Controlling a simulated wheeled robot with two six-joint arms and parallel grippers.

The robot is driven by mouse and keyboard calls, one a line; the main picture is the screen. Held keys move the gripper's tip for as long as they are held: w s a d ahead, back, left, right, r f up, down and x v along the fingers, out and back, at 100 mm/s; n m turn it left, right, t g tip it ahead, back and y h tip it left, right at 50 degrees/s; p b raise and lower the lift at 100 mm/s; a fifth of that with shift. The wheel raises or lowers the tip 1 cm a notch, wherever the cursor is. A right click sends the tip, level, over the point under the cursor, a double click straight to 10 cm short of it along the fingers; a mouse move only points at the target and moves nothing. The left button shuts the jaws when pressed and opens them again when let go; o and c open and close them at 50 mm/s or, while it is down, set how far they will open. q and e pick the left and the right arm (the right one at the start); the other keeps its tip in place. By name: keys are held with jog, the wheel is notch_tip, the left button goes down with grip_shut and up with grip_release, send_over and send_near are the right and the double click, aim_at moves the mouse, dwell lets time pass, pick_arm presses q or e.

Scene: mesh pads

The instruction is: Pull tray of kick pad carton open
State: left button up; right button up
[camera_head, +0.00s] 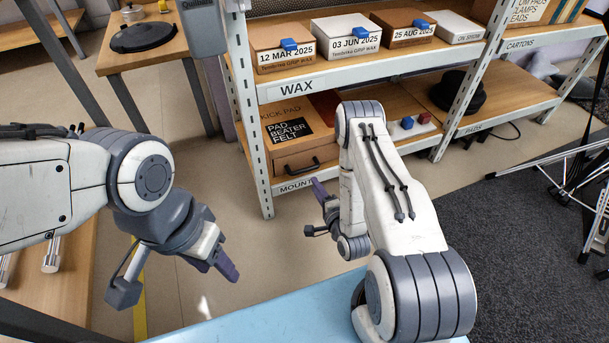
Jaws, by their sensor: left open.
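The kick pad carton (288,111) sits on the lower shelf at its left end, with a "PAD BEATER FELT" label on top. Its tray front (284,166) faces me and carries a black bar handle (301,164). The tray looks closed, though my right arm hides the carton's right side. My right gripper (316,206) is below and in front of the tray, apart from the handle; its finger gap is not clear. My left gripper (226,262) is open and empty, over the floor at lower left, well away from the carton.
The upper shelf (365,71) marked WAX holds several dated boxes, including the 12 MAR 2025 box (285,61). A white shelf post (253,155) stands left of the carton. A blue surface (275,308) lies in front of me. Tripod legs (560,165) stand at right.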

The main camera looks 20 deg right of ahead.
aim_at(306, 171)
jog(key=b+x, duration=0.5)
jog(key=x, duration=0.5)
grip_shut()
dwell(1.2)
